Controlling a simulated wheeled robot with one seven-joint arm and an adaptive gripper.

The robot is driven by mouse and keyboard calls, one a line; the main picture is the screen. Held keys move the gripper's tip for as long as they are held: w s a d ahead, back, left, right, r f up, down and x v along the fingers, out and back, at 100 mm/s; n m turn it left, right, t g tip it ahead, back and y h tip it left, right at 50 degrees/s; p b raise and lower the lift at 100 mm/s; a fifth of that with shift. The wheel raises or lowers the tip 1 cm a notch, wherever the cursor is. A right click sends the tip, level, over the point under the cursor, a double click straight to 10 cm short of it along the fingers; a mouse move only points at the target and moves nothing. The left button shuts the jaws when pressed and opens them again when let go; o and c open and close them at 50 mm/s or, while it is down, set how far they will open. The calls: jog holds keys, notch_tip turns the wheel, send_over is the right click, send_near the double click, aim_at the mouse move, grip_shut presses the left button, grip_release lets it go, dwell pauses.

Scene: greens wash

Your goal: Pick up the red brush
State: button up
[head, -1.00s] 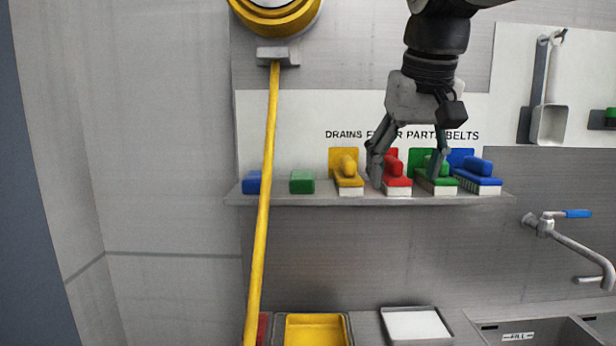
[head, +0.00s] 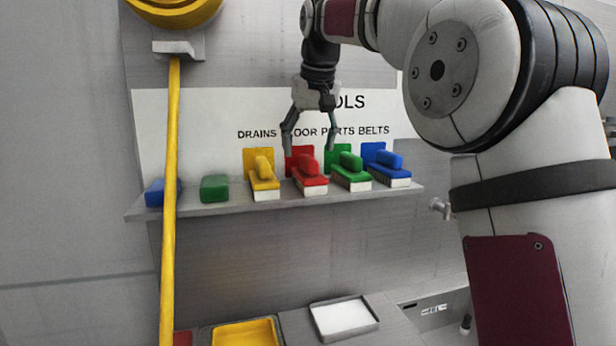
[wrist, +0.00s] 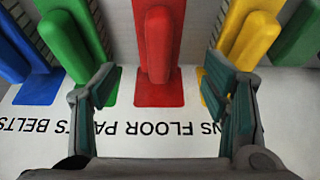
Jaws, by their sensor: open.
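The red brush (head: 310,180) stands on the wall shelf between the yellow and green brushes, in front of a red backing plate. In the wrist view the red brush (wrist: 157,45) lies in the middle, between and beyond my fingertips. My gripper (head: 310,146) is open and empty, pointing down just above the red brush in the head view. In the wrist view its two fingers (wrist: 160,85) are spread to either side of the red plate. I see no contact with the brush.
The yellow brush (head: 263,178) and green brush (head: 350,175) flank the red one closely; a blue brush (head: 388,168) is farther right. Green (head: 214,188) and blue (head: 154,193) blocks sit left on the shelf (head: 230,203). A yellow pole (head: 171,230) stands before the shelf's left end.

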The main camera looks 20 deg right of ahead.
aim_at(306, 171)
jog(key=shift+s+p+x, duration=0.1)
jog(key=shift+p+x, duration=0.25)
jog(key=shift+x, duration=1.55)
jog(key=shift+s+p+x, duration=0.15)
jog(key=shift+p+x, duration=0.15)
jog(key=shift+x, duration=1.65)
jog(key=c, duration=1.4)
